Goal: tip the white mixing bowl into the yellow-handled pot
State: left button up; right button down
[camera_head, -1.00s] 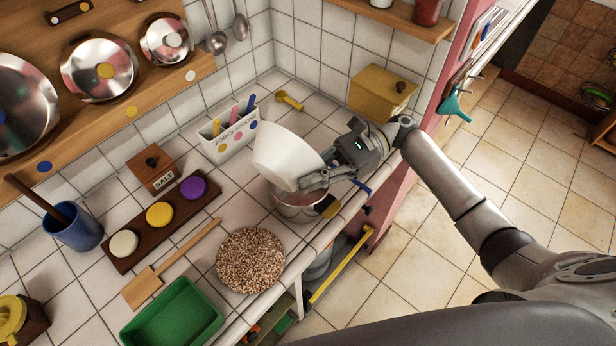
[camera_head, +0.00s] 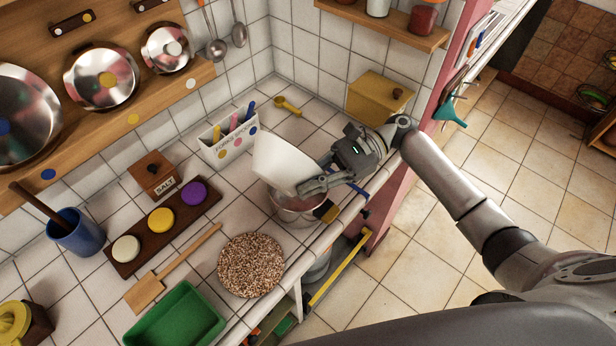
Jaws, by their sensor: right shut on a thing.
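The white mixing bowl (camera_head: 281,160) is held tilted above a steel pot (camera_head: 292,208). My right gripper (camera_head: 318,184) is shut on the bowl's right side, near its lower edge. The bowl hides much of the pot's opening, so I cannot tell whether anything has fallen in. My left gripper is out of view.
A white cutlery box (camera_head: 229,146) stands behind the bowl. A round speckled mat (camera_head: 250,266) lies left of the pot, with a wooden spatula (camera_head: 172,269) and green tray (camera_head: 176,318) farther left. A yellow box (camera_head: 378,98) stands at the back right.

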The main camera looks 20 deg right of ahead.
aim_at(308, 170)
jog(key=shift+r+n+t+h+p, duration=0.3)
jog(key=shift+r+h+p, duration=0.35)
jog(key=shift+p, duration=0.8)
jog(key=shift+r+n+t+h+p, duration=0.3)
jog(key=shift+h+p, duration=0.65)
jog(key=shift+p, duration=0.5)
jog(key=shift+h, duration=0.4)
jog(key=shift+r+n+t+h, duration=0.1)
jog(key=shift+n+t+h, duration=0.3)
jog(key=shift+h, duration=0.1)
jog(key=t+h, duration=0.1)
jog(key=r+n+t+h, duration=0.1)
jog(key=h, duration=0.1)
jog(key=shift+r, duration=0.3)
jog(key=t+h, duration=0.1)
jog(key=r+t+h, duration=0.1)
jog(key=h, duration=0.1)
jog(key=shift+n, duration=0.4)
jog(key=shift+f, duration=0.1)
